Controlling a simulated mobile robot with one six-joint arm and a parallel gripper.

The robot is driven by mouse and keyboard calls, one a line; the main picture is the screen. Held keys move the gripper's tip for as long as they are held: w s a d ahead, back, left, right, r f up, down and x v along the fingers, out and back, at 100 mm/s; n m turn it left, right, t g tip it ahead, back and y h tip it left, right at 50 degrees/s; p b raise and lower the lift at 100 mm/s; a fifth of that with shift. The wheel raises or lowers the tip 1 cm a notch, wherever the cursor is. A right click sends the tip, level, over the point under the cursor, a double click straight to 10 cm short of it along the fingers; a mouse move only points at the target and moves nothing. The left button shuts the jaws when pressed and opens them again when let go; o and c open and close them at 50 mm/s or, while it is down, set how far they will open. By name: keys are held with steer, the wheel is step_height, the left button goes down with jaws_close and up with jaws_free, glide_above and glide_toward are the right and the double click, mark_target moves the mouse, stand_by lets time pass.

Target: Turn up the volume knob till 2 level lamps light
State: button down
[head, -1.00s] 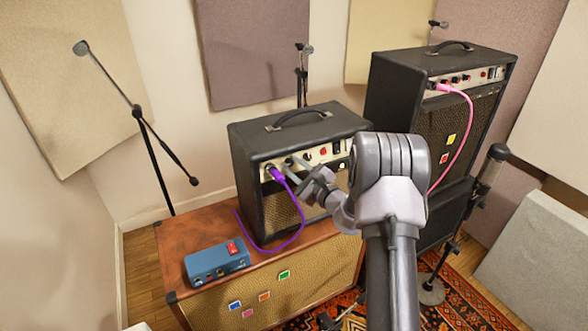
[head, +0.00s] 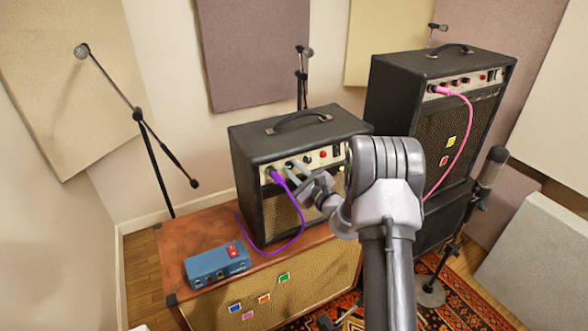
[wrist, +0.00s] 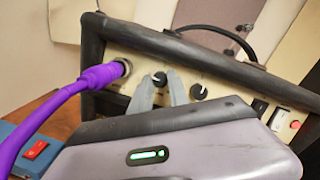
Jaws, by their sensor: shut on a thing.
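The small black amp (head: 251,155) stands on a brown cabinet, its cream control panel (wrist: 222,90) facing me. A dark knob with a pale mark (wrist: 159,78) sits just right of the purple plug (wrist: 104,75). My gripper (wrist: 161,84) is shut on this knob, one finger on each side. In the head view my gripper (head: 297,172) reaches the panel from the right. A small yellow glow (head: 341,169) shows at the amp's right front, beside my arm; it looks like one lit lamp. My arm hides the nearby front, so other lamps cannot be made out.
A second knob (wrist: 198,91) is close to the right finger. The purple cable (head: 299,222) hangs left of my gripper. A blue box (head: 217,263) and a taller amp (head: 408,97) stand nearby.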

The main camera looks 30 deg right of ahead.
steer(key=m+p, duration=0.1)
steer(key=m, duration=0.1)
steer(key=m+h+p, duration=0.1)
steer(key=m, duration=0.2)
steer(key=shift+a+m+h, duration=0.15)
steer(key=shift+m+h, duration=0.15)
steer(key=shift+m+h+p, duration=0.3)
steer(key=shift+m+p, duration=0.5)
steer(key=shift+m, duration=0.4)
steer(key=shift+f, duration=0.1)
steer(key=c, duration=1.5)
jaws_free()
steer(key=shift+c, duration=0.2)
steer(key=shift+s, duration=0.15)
steer(key=s+p, duration=0.1)
steer(key=s, duration=1.6)
steer(key=shift+f, duration=0.2)
steer(key=shift+s, duration=0.1)
